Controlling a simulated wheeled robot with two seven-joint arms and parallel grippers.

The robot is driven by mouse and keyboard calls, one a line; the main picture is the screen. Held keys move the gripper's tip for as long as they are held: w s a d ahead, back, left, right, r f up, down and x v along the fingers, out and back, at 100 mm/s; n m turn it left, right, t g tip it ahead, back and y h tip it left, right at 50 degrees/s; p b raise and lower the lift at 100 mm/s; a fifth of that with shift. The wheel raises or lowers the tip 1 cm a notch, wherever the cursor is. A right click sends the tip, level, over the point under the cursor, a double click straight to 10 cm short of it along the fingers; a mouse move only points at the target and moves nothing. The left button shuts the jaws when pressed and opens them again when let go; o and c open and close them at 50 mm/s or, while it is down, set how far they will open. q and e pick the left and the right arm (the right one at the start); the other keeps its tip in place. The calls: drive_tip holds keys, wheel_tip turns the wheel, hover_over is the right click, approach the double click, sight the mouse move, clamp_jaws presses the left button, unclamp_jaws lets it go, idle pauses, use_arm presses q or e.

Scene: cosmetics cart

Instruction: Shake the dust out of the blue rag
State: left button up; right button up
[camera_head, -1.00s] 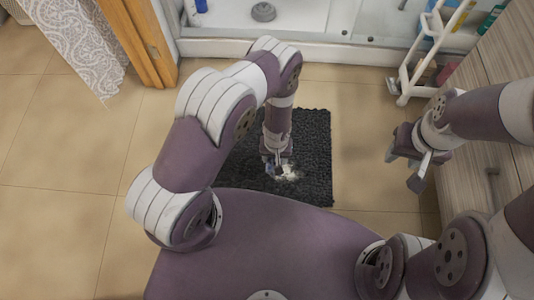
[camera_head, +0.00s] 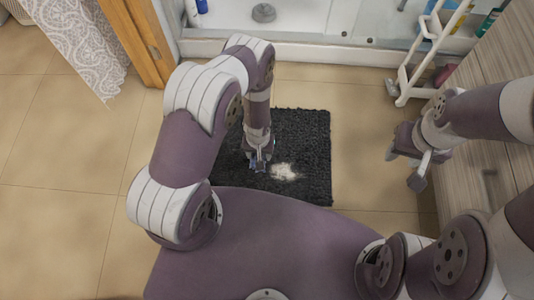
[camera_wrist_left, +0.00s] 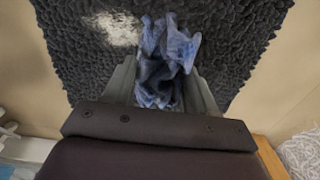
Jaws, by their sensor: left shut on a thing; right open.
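The blue rag (camera_wrist_left: 168,62) is crumpled between the fingers of my left gripper (camera_wrist_left: 165,85), which is shut on it. In the head view my left gripper (camera_head: 258,163) hangs over the dark mat, and only a small bit of blue shows there. A pale patch of dust (camera_head: 284,171) lies on the mat just right of the gripper; it also shows at the upper left in the left wrist view (camera_wrist_left: 113,28). My right gripper (camera_head: 410,171) is open and empty at the right, near the wooden cabinet.
The dark shaggy mat (camera_head: 312,135) lies on the beige tiled floor (camera_head: 60,150). A white cart (camera_head: 405,85) stands at the upper right beside the wooden cabinet (camera_head: 500,165). A shower tray edge (camera_head: 300,52) runs along the back. A patterned curtain (camera_head: 80,45) hangs at the upper left.

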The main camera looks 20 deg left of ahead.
use_arm(q)
drive_tip(key=d, duration=0.6)
drive_tip(key=a, duration=0.6)
drive_tip(key=shift+a, duration=0.3)
drive_tip(key=d, duration=0.7)
